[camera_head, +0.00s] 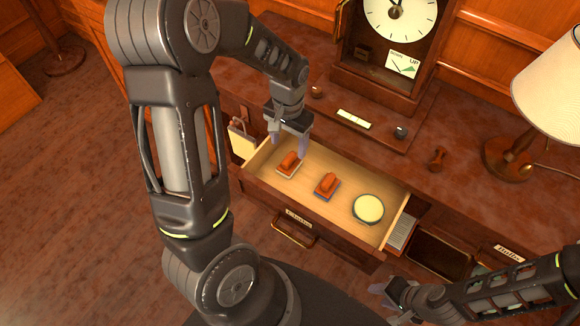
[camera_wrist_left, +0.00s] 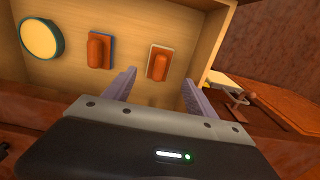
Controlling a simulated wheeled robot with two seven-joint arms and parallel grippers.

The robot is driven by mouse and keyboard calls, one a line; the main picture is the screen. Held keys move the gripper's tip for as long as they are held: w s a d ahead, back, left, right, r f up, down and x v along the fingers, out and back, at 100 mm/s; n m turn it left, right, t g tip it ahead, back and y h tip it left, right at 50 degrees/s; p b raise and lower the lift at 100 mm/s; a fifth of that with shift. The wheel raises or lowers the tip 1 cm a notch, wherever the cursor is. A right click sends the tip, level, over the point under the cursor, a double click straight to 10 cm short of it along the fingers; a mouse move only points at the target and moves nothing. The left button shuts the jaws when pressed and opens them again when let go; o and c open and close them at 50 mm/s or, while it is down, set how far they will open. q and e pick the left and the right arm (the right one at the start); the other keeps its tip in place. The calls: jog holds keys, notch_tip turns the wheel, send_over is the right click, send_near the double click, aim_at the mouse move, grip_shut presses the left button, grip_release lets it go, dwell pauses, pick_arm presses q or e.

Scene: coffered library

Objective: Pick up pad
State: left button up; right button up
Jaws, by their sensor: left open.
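An open wooden drawer (camera_head: 262,186) holds two pads with orange grips. One pad (camera_head: 288,164) has a pale base and lies nearer the drawer's left end; it also shows in the left wrist view (camera_wrist_left: 160,62). The other pad (camera_head: 327,186) has a blue base and lies in the middle; it shows in the left wrist view (camera_wrist_left: 100,50). My left gripper (camera_head: 289,143) is open and empty, pointing down just above the pale-based pad. In the left wrist view its fingertips (camera_wrist_left: 160,92) straddle the line to that pad, apart from it.
A round, pale yellow tin (camera_head: 368,209) lies at the drawer's right end. A clock (camera_head: 390,50) and a lamp (camera_head: 505,150) stand on the desk behind. A dark open compartment (camera_head: 440,250) is right of the drawer. The drawer walls stand close around the pads.

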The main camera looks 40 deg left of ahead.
aim_at(288, 159)
pick_arm(q)
jog(key=shift+f, duration=1.25)
jog(key=shift+s+f, duration=0.2)
jog(key=shift+f, duration=2.45)
grip_shut()
jog(key=shift+r, duration=0.15)
